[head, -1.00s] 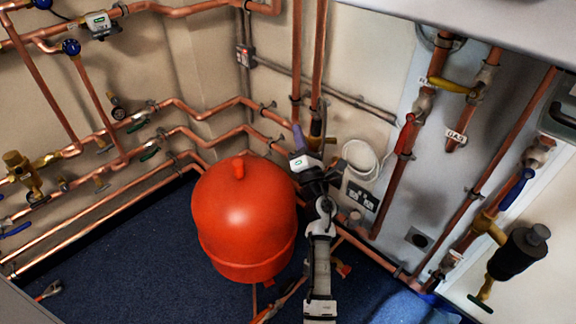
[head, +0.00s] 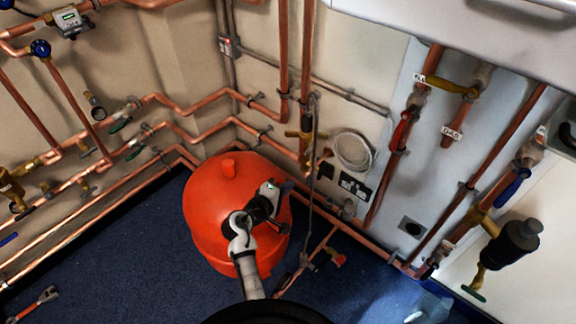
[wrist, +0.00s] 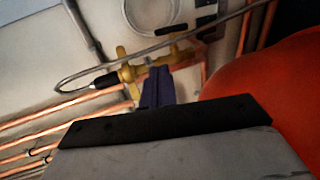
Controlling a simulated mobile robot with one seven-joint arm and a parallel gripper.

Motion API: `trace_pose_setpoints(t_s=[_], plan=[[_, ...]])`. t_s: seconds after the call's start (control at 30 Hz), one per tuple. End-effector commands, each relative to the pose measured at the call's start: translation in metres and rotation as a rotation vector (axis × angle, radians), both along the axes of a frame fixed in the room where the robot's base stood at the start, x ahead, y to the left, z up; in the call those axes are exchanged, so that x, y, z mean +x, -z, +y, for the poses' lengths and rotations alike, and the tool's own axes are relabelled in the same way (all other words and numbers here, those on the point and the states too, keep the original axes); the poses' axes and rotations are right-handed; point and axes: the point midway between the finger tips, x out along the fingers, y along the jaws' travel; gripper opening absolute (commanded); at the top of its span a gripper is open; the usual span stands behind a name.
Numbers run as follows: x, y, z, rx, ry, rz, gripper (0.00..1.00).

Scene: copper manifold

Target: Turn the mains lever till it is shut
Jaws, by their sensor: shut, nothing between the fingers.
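No lever here carries a readable mains label, so I cannot tell for sure which is the mains lever. A brass valve assembly (head: 307,150) sits on the wall pipe behind the red vessel, with a thin grey hose hanging from it. In the wrist view the brass fitting (wrist: 127,73) and hose lie just beyond my fingers. My gripper (head: 286,187) is in front of the red vessel's right side, below and apart from the brass valve. Its purple fingers show in the wrist view (wrist: 157,86), shut and empty. Whether the brass valve is open or closed cannot be told.
The red vessel (head: 212,205) stands close beside my gripper. A red lever (head: 403,130), a yellow lever (head: 452,86) and a blue lever (head: 513,186) are on pipes at the right. A white cable coil (head: 354,151) hangs near the brass valve.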

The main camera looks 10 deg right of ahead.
Motion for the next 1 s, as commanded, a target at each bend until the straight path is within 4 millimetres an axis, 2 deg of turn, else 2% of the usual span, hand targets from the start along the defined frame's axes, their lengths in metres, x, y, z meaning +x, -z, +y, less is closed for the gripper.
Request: trace_pose_setpoints(t_s=[0.1,0.23,0.7,1.0], plan=[[-0.01,0.004,-0.009,0.014,0.048,0.012,0.0],[-0.006,0.007,-0.017,0.016,0.059,0.014,0.0],[0.049,0.03,-0.088,0.016,0.058,0.013,0.0],[0.07,0.041,-0.114,0.016,0.055,0.013,0.0]])
